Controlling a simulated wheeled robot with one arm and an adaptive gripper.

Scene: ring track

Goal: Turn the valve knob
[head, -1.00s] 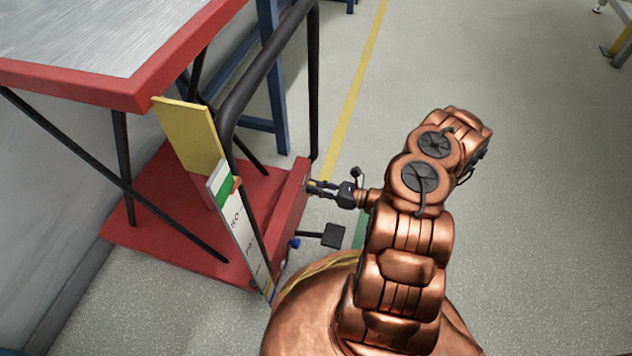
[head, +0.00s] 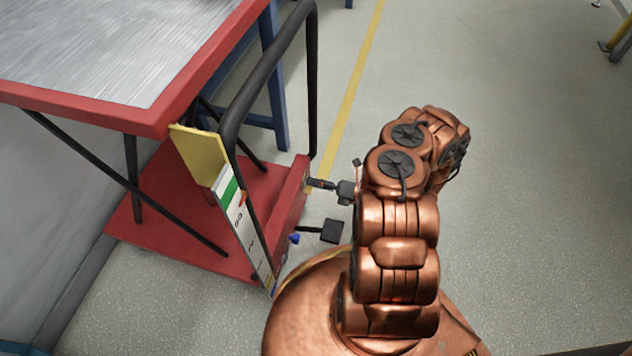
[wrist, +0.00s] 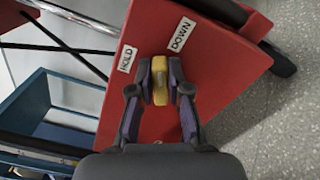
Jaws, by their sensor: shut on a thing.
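The valve knob (wrist: 160,82) is a small yellow piece on the red side face of a lift cart, seen in the wrist view. It sits beside two white labels, HOLD (wrist: 127,59) and DOWN (wrist: 181,34). My gripper (wrist: 160,88) is shut on the knob, one dark finger on each side. In the head view my gripper (head: 318,183) reaches the right end of the cart's red base (head: 292,212); the knob is hidden there.
The cart has a red-edged metal top (head: 130,60), a black push handle (head: 262,85) and a black pedal (head: 333,231) low beside my base. A black wheel (wrist: 278,58) shows in the wrist view. Open grey floor (head: 520,200) lies to the right.

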